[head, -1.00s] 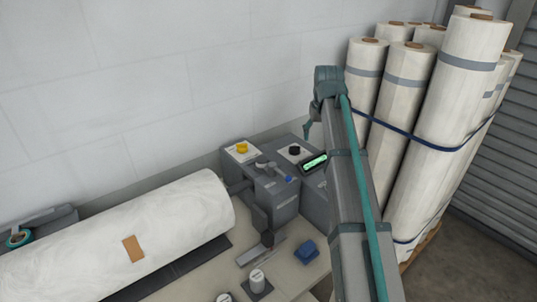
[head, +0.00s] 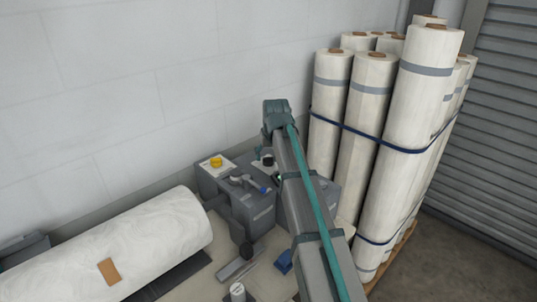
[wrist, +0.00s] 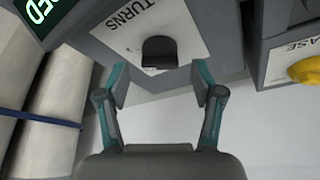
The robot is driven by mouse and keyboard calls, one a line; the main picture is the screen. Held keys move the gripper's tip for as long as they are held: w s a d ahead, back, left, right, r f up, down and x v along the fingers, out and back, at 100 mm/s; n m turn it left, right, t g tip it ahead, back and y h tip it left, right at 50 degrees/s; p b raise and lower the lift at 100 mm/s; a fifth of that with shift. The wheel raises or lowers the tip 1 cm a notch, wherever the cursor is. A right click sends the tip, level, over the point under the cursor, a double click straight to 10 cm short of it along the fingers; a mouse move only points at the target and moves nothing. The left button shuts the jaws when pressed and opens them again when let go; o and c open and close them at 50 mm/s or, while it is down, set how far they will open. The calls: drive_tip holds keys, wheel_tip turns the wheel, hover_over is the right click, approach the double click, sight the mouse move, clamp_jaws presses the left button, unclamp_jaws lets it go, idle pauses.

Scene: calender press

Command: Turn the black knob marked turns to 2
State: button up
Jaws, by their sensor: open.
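The black knob (wrist: 159,52) sits on a white plate marked TURNS (wrist: 133,27) in the wrist view. The knob also shows in the head view (head: 268,159), close beside the end of my arm. My gripper (wrist: 160,84) is open and empty in the wrist view. Its two fingers are spread wide, one to each side of the knob's line, with the knob just beyond the tips. I see no contact with the knob. Any number marks around the knob are not readable.
A yellow knob (wrist: 305,69) stands on the neighbouring grey box and shows in the head view (head: 216,162). A lit green display (wrist: 47,12) is near the TURNS plate. A large white roll (head: 110,250) lies at left. Tall strapped rolls (head: 375,130) stand at right.

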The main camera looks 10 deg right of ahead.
drive_tip(key=shift+w+f, duration=0.25)
drive_tip(key=shift+f, duration=0.4)
drive_tip(key=shift+c, duration=0.3)
drive_tip(key=c, duration=1.1)
drive_tip(key=n+y, duration=0.1)
drive_tip(key=n, duration=0.2)
drive_tip(key=n+y, duration=0.1)
drive_tip(key=n, duration=0.2)
drive_tip(key=shift+w+d+g+b, duration=0.15)
drive_tip(key=shift+g+b, duration=0.15)
drive_tip(key=shift+g, duration=0.1)
drive_tip(key=n+y, duration=0.1)
drive_tip(key=n, duration=0.2)
drive_tip(key=n+g+b, duration=0.1)
drive_tip(key=n, duration=0.1)
drive_tip(key=shift+n+g+y, duration=0.3)
drive_tip(key=shift+n+y, duration=0.1)
drive_tip(key=shift+r, duration=0.1)
